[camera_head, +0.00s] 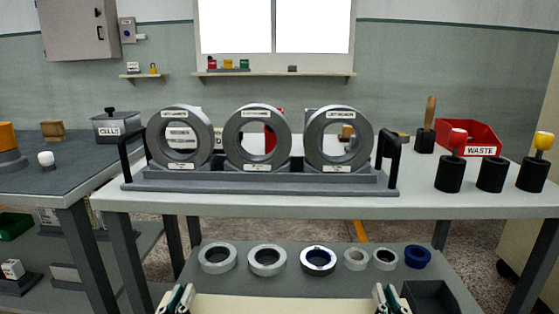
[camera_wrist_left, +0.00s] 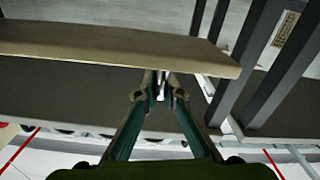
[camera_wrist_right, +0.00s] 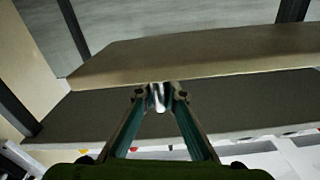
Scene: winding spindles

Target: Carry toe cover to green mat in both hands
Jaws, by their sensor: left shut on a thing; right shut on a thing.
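The toe cover, which I take to be the long flat beige board (camera_head: 280,304), lies level across the bottom of the head view. My left gripper (camera_head: 176,301) is shut on its left part and my right gripper (camera_head: 388,299) on its right part. In the left wrist view the board (camera_wrist_left: 110,46) passes across the fingertips (camera_wrist_left: 160,84). In the right wrist view the board (camera_wrist_right: 210,58) meets the fingertips (camera_wrist_right: 159,90). The board's near edge is cut off in the head view. I cannot make out a green mat.
Ahead is a white-topped table (camera_head: 300,207) with a spindle rack (camera_head: 255,186) holding three rings. Its lower shelf (camera_head: 330,285) carries several loose rings and a dark tray (camera_head: 433,296). A red waste bin (camera_head: 470,134) stands at right. A dark bench (camera_head: 50,182) is at left.

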